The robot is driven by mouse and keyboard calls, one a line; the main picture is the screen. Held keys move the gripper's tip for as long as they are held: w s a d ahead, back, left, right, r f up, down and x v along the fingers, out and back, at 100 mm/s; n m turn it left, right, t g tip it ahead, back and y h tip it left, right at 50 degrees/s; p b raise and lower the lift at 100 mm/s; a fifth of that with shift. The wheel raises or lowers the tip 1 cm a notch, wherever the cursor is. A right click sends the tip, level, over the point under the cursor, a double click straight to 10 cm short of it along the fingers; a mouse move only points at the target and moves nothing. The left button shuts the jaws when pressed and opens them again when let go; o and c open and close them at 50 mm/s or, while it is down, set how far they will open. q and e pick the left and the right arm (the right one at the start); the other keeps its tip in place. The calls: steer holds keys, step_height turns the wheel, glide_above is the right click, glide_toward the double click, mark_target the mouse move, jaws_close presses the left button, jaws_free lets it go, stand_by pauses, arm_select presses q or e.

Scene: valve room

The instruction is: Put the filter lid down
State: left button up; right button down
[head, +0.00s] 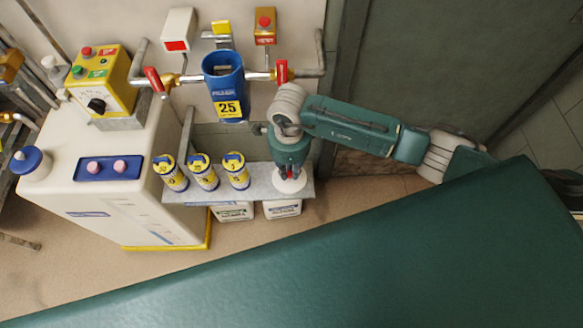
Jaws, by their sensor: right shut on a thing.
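My right gripper (291,171) points down over the right end of the grey shelf (262,189). The gripper hides the middle of the lid. I cannot tell whether the lid touches the shelf or hangs just above it. The blue filter housing (223,70), labelled 25, is on the wall pipe up and left of my right gripper, and its top is open. My left gripper is not in view.
Several yellow, white and blue cartridges (204,173) stand on the shelf left of the lid. White containers (283,208) sit below it. Red valve handles (281,71) flank the housing. A white cabinet (105,185) with a yellow button box (101,80) stands left.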

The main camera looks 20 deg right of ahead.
mark_target(289, 174)
steer(key=shift+s, duration=0.1)
steer(key=shift+s+a+r, duration=0.1)
steer(key=shift+s, duration=0.05)
steer(key=c, duration=1.7)
jaws_free()
steer(key=shift+f, duration=0.2)
steer(key=shift+o, duration=0.2)
steer(key=shift+r, duration=0.1)
step_height(289, 174, up, 12)
steer(key=p, duration=0.7)
steer(key=shift+r+p, duration=0.15)
steer(key=shift+p, duration=0.25)
